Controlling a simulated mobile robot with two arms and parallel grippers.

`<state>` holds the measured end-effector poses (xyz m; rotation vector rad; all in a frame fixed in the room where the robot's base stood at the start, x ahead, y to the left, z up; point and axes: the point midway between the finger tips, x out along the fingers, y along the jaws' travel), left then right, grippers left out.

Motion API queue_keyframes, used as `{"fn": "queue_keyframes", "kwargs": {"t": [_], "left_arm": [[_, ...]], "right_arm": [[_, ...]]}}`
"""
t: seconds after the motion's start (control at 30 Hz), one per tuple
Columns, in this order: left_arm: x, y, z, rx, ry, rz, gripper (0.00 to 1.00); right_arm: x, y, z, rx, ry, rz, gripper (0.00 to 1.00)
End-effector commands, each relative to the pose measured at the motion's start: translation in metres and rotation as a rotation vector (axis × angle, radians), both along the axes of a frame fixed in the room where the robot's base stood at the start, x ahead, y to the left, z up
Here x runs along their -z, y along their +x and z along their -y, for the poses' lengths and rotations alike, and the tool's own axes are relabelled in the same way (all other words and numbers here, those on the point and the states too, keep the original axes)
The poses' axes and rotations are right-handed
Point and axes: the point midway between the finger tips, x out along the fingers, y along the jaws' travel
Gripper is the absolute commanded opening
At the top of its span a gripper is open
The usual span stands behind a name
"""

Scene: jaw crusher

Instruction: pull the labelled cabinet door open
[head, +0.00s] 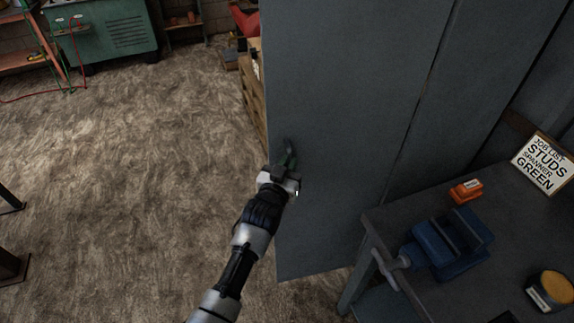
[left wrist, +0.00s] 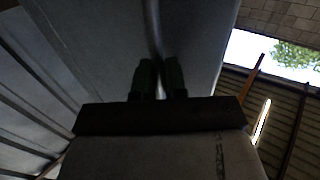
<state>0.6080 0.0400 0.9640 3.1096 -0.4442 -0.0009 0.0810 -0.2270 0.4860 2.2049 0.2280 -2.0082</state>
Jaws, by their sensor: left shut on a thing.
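The tall grey cabinet door (head: 345,90) stands in the middle of the head view. My left gripper (head: 290,165) is at the lower left part of its face. In the left wrist view my two dark fingers (left wrist: 159,80) are closed around a thin vertical metal handle (left wrist: 153,25), with the grey door face (left wrist: 95,40) behind. The handle is mostly hidden by the gripper in the head view. No label on the door shows. I cannot tell whether the door is ajar. My right gripper is not in view.
A workbench (head: 405,215) at lower right, close to the cabinet, carries a blue vise (head: 447,245), an orange box (head: 466,190), a yellow-topped tin (head: 552,290) and a job list sign (head: 543,162). A wooden pallet (head: 252,95) stands behind the door's left edge. The floor (head: 130,190) at left is clear.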

Motion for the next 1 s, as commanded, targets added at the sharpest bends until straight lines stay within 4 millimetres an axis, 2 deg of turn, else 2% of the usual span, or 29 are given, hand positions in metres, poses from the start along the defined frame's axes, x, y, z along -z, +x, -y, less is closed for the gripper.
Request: {"fn": "queue_keyframes", "kwargs": {"t": [0.03,0.07,0.2,0.57,0.67,1.0], "left_arm": [[-0.003,0.000,0.003,0.004,-0.005,0.007,0.00],[-0.003,0.000,0.003,0.004,-0.005,0.007,0.15],[-0.002,0.000,0.002,0.003,-0.005,0.005,0.36],[0.000,-0.005,-0.001,0.001,-0.002,0.001,0.36],[0.001,-0.016,-0.004,0.001,-0.002,0.001,0.36],[0.001,-0.077,-0.020,0.003,-0.002,0.001,0.36]], "right_arm": [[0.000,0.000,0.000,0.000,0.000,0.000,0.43],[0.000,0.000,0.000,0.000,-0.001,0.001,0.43],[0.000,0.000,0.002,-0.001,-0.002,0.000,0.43],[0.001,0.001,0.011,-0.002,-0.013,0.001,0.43],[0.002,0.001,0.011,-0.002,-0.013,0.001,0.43],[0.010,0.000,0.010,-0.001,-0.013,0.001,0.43]]}}
